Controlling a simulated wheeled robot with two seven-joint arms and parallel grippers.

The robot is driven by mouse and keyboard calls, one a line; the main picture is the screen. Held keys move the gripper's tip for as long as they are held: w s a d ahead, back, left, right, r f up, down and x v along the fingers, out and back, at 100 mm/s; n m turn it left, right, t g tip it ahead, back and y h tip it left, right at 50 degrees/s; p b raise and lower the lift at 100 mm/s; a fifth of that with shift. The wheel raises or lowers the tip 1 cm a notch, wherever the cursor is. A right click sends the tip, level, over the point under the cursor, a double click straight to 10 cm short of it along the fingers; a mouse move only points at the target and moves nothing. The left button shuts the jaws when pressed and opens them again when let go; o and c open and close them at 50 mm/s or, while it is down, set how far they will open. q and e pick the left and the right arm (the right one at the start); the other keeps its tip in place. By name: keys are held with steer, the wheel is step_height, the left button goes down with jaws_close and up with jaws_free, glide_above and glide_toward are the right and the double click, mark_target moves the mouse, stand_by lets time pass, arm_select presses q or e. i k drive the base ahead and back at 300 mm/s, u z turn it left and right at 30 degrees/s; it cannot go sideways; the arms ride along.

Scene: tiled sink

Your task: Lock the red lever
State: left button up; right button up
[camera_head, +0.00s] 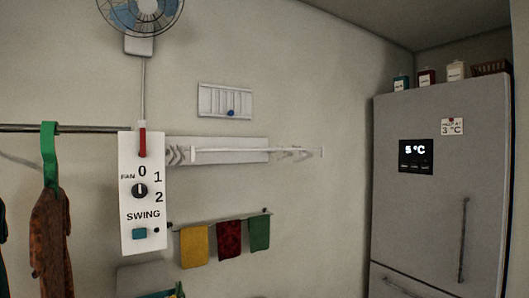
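A red lever (142,143) shows as a narrow upright red bar at the top of a white control panel (130,220). Its upper end meets a small pale piece at the panel's top edge. I cannot tell from this view how it is latched. The panel carries the marks FAN, 0, 1, 2 and SWING, a dark round knob (140,190) and a teal button (139,234). Neither of my grippers is in view.
A wall fan (140,15) is above the panel, joined by a cord. A rail (80,128) with hanging clothes (52,230) is at the left. A white wall rack (230,152) and colored towels (229,240) are right of the panel. A grey fridge (435,190) stands at the right.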

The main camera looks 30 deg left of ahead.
mark_target(142, 153)
steer(key=u, duration=0.6)
steer(key=k, duration=1)
steer(key=u, duration=0.95)
steer(key=i, duration=0.65)
steer(key=z, duration=0.05)
